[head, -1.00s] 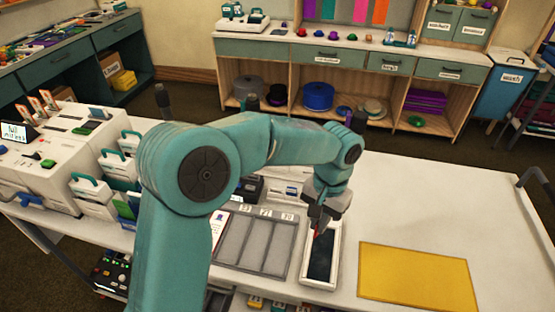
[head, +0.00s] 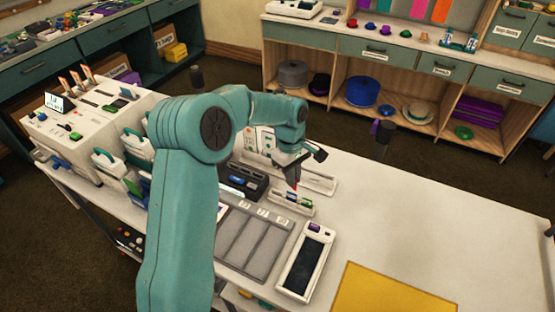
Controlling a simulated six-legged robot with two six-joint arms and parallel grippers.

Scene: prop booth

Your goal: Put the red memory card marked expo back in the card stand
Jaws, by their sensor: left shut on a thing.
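My left gripper (head: 292,176) is shut on a small red card (head: 296,187), of which only a narrow red edge shows below the fingers. Any marking on it is too small to read. The gripper is over the back of the white table, just above a low pale card stand (head: 283,207) that holds small cards with green and blue on them. I cannot tell whether the red card touches the stand. My right gripper is not in view.
A white-rimmed tray (head: 288,285) with a dark inside lies in front of the stand. A grey sectioned tray (head: 231,250) is left of it, a yellow mat (head: 385,293) right. White machines (head: 85,125) stand at the left. The table (head: 430,220) is clear on the right.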

